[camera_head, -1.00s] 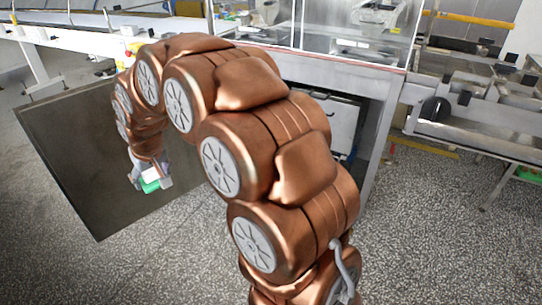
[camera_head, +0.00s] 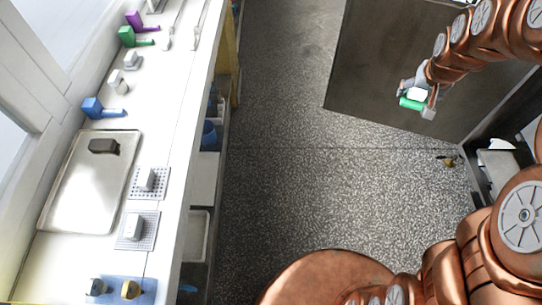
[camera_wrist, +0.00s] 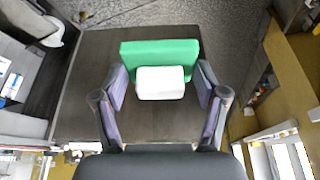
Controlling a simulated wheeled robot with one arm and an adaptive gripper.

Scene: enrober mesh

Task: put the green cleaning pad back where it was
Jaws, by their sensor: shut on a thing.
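The green cleaning pad (camera_head: 411,104) with its white grip block is held in my gripper (camera_head: 420,92) at the upper right of the head view. It is in the air in front of a dark panel. In the wrist view the green pad (camera_wrist: 152,48) lies beyond the white block (camera_wrist: 160,82). My gripper's two fingers (camera_wrist: 160,90) stand on either side of the white block, shut on it. The pad is clear of the counter. I cannot tell which spot it came from.
A long white counter (camera_head: 170,105) runs down the left, with a metal tray (camera_head: 75,205), two perforated mats (camera_head: 155,188) (camera_head: 150,242), a blue mat (camera_head: 140,283) and blue (camera_head: 92,107), green (camera_head: 127,37) and purple (camera_head: 135,18) tools. Speckled floor (camera_head: 300,190) lies open between counter and dark panel (camera_head: 375,70).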

